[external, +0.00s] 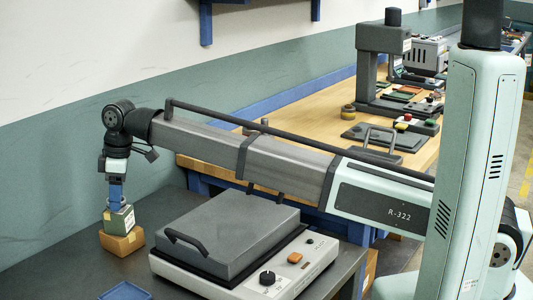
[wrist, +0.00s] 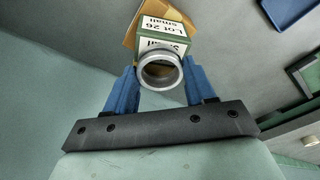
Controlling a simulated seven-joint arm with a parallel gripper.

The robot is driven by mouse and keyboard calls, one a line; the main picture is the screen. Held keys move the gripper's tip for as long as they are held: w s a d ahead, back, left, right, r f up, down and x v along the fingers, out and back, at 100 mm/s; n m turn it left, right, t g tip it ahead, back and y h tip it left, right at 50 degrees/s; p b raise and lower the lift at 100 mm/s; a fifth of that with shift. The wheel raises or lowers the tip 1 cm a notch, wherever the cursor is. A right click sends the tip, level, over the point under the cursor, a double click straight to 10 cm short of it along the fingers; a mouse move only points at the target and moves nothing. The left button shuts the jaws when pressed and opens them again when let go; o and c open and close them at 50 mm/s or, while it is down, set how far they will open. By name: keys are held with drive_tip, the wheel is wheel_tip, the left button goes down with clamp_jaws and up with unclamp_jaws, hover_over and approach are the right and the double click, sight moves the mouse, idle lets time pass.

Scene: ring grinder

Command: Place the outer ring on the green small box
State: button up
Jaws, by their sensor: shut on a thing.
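My gripper (external: 116,203) points down at the left in the external view, right above the green small box (external: 121,221). In the wrist view my gripper (wrist: 159,70) has its blue fingers shut on a metal outer ring (wrist: 160,87), one finger on each side. The ring's round opening faces the camera. The green small box (wrist: 166,37), with white labels reading "Lot 26 small", shows just beyond the ring. I cannot tell whether the ring touches the box. In the external view the ring cannot be made out.
The green box sits on a brown box (external: 122,243) on the dark table (external: 60,268). A grey machine with a handled lid (external: 230,232) stands to the right. A blue tray (external: 125,291) lies at the front edge. A wooden bench (external: 330,115) with equipment is behind.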

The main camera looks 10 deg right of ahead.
sight(129, 197)
drive_tip(key=shift+f, duration=0.1)
drive_tip(key=o, duration=1.1)
drive_tip(key=r, duration=0.4)
drive_tip(key=d+r, duration=0.1)
drive_tip(key=r, duration=0.7)
drive_tip(key=shift+d+r, duration=0.1)
drive_tip(key=shift+d, duration=0.3)
